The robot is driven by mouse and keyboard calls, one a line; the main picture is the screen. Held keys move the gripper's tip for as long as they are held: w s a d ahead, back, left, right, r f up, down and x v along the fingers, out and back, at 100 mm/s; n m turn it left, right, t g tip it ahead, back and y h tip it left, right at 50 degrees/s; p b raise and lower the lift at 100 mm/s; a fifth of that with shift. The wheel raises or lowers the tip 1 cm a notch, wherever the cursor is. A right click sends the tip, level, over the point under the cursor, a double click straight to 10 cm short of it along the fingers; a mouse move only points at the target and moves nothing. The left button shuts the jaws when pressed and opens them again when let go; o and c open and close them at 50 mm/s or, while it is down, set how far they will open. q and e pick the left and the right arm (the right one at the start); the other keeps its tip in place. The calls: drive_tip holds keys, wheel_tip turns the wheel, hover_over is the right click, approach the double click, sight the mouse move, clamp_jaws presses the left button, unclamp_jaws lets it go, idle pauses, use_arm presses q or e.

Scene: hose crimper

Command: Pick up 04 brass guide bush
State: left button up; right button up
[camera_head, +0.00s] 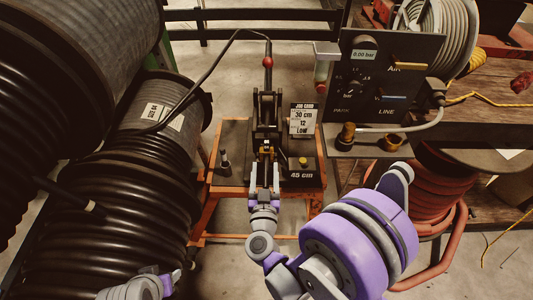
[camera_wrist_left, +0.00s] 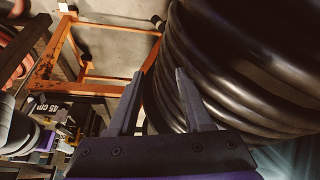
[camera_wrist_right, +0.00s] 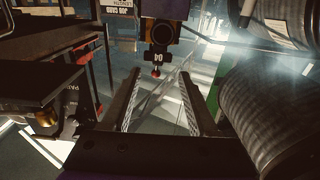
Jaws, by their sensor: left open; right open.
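The crimper (camera_head: 266,108) stands on an orange-framed bench, and a small brass-coloured part shows at its front (camera_head: 265,150). I take this to be the brass guide bush, though its outline is too small to be sure. In the right wrist view a dark part marked 04 (camera_wrist_right: 158,60) sits ahead, with a brass-coloured patch (camera_wrist_right: 162,33) on it. My right gripper (camera_head: 264,165) is just in front of the crimper, open, with nothing seen between its fingers (camera_wrist_right: 160,95). My left gripper (camera_wrist_left: 155,80) is open and empty, low beside the black hose drum.
Black hose reels (camera_head: 95,215) fill the left side. A control panel (camera_head: 382,85) with a gauge stands at the right. The job card (camera_head: 303,119) and a 45 cm block (camera_head: 301,168) are right of the crimper. A red-tipped lever (camera_head: 267,62) rises behind it.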

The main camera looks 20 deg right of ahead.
sight(267, 146)
drive_tip(key=p+x, duration=0.1)
drive_tip(key=x, duration=0.7)
drive_tip(key=shift+w+d, duration=0.2)
clamp_jaws()
